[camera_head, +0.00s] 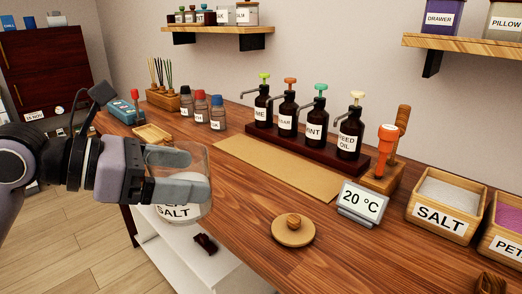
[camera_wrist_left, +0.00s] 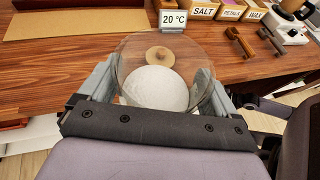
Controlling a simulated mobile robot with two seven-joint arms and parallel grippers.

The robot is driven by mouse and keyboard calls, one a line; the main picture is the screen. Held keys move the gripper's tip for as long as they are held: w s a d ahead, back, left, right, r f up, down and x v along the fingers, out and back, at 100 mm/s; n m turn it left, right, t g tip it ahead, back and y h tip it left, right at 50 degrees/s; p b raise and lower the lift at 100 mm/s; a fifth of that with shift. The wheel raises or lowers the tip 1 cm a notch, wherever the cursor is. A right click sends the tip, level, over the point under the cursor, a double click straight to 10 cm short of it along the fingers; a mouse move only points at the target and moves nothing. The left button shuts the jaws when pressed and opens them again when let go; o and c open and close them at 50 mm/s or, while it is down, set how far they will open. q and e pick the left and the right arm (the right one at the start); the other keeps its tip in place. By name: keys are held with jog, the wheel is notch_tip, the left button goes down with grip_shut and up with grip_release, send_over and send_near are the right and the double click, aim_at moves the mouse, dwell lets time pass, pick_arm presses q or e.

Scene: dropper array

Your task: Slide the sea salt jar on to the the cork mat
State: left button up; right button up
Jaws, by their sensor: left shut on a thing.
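My left gripper (camera_head: 182,172) is shut on the sea salt jar (camera_head: 172,212), a clear, open-topped glass jar with a white label reading SALT in its visible part. The fingers hold its sides in the head view. In the left wrist view, the jar (camera_wrist_left: 157,87) with its white salt sits between the fingers of the left gripper (camera_wrist_left: 160,95), by the counter's front edge. I cannot tell whether its base touches the counter. The flat tan mat (camera_head: 278,168), likely the cork mat, lies bare on the counter, beyond the jar and apart from it. My right gripper is not in view.
A round wooden lid (camera_head: 293,232) lies right of the jar, near the 20 °C display (camera_head: 361,203). Pump bottles on a dark stand (camera_head: 290,142) line the mat's back side. A SALT box (camera_head: 444,208) stands at the right. Counter between jar and mat is clear.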

pick_arm(q)
jog(key=s+a+f, duration=0.1)
jog(key=a+f, duration=0.2)
jog(key=f, duration=0.6)
jog(key=a+f, duration=0.4)
jog(key=f, duration=0.5)
jog(key=shift+s+a+n+t, duration=0.25)
jog(key=shift+s+n+t, duration=0.05)
jog(key=shift+s, duration=0.1)
